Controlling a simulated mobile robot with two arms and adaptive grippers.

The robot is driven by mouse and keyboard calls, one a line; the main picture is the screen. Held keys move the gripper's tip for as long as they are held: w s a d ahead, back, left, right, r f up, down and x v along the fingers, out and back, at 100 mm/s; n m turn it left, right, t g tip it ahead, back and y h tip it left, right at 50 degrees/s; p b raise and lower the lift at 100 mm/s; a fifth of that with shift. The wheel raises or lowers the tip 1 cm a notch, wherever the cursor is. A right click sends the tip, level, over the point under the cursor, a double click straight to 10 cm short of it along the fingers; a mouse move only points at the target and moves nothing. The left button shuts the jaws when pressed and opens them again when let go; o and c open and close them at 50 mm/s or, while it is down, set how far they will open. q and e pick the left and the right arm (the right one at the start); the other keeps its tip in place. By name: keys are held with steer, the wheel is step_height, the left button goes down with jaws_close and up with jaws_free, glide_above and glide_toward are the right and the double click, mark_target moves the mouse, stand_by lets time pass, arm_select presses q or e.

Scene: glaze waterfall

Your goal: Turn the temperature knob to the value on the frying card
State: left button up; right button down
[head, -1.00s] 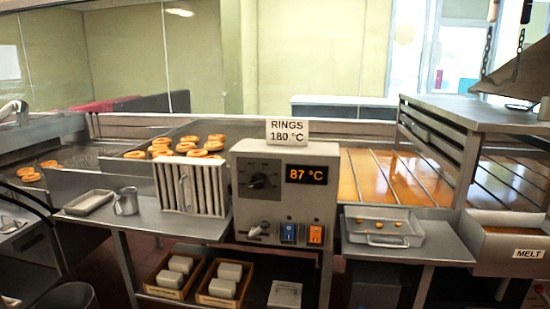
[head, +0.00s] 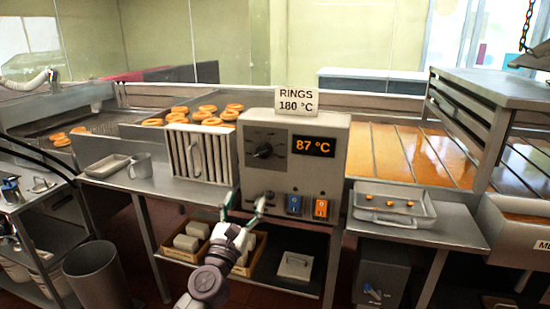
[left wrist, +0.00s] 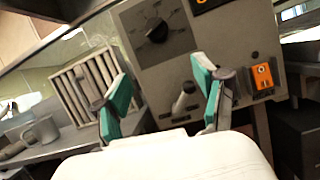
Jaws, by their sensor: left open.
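The black temperature knob (head: 263,151) is on the grey control box (head: 334,165), left of an orange display (head: 314,146) reading 87 °C. The frying card (head: 296,100) stands on top of the box and reads RINGS 180 °C. My left gripper (head: 243,207) is open and empty, below the knob, in front of the box's lower left part. In the left wrist view the knob (left wrist: 156,31) is above and beyond the two teal fingertips (left wrist: 163,92), apart from them. A small lever (left wrist: 184,100) on the box shows between the fingers. My right gripper is not in view.
A blue switch (head: 294,205) and an orange switch (head: 321,209) sit low on the box. A slatted rack (head: 200,155) and a metal mug (head: 141,166) stand to its left. A tray (head: 395,205) is on the right. Fried rings (head: 207,113) lie behind.

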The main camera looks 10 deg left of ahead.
mark_target(262, 155)
arm_select(q)
steer(key=shift+n, duration=0.6)
steer(key=x, duration=0.4)
steer(key=r+x, duration=0.1)
steer(key=x, duration=0.4)
steer(key=r+b+x, duration=0.1)
steer(key=x, duration=0.4)
steer(key=shift+s+r, duration=0.15)
steer(key=shift+s, duration=0.1)
steer(key=c, duration=1.1)
